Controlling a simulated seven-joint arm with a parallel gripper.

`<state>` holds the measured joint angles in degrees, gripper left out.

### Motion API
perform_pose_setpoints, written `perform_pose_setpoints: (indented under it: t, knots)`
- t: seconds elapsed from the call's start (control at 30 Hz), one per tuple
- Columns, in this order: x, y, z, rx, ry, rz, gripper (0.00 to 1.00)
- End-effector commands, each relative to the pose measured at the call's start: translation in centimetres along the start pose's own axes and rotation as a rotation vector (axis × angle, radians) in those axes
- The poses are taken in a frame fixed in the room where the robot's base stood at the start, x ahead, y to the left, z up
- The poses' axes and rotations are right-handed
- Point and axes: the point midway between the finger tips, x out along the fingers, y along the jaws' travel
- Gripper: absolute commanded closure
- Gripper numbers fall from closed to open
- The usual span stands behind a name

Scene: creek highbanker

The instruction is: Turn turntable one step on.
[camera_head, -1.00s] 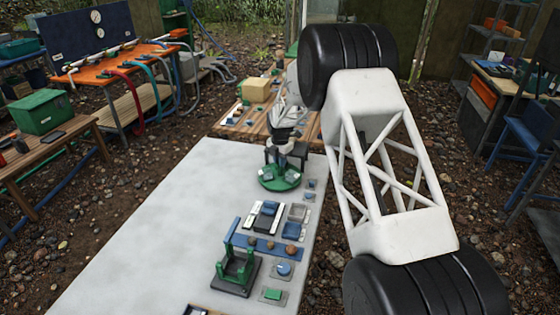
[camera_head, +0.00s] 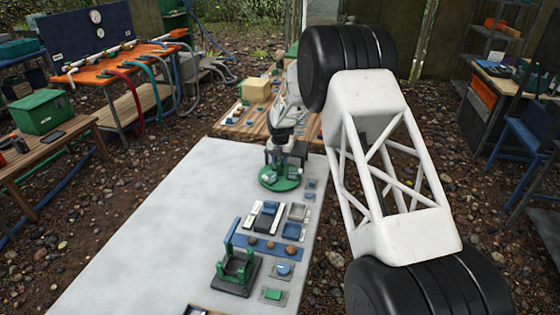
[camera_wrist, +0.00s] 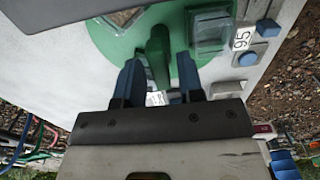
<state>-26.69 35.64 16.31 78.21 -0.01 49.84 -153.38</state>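The turntable is a round green disc (camera_head: 268,184) near the far right end of the pale table, with small pale squares on it. In the wrist view the green disc (camera_wrist: 112,42) carries framed clear pads and an upright green post (camera_wrist: 158,45). My gripper (camera_head: 281,166) is low over the turntable. In the wrist view my gripper's blue fingers (camera_wrist: 160,72) stand apart on either side of the post, with a narrow gap visible. Whether either finger touches the post is unclear.
A label reading 95 (camera_wrist: 242,38) and blue blocks (camera_wrist: 267,28) lie beside the disc. A green stand (camera_head: 235,268), a blue rail with several round knobs (camera_head: 270,247) and small trays (camera_head: 297,212) are nearer on the table. The table's left part (camera_head: 150,225) is clear.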

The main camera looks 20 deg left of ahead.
Motion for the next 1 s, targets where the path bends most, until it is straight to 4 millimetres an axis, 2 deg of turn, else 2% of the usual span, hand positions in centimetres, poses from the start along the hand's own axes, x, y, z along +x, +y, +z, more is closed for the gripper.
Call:
perform_pose_setpoints:
  t: [0.57,1.0]
  knots:
    - [-0.2,0.0,0.0,0.001,0.0,0.0,0.62]
    - [-2.8,0.0,0.0,0.001,-0.001,0.0,0.62]
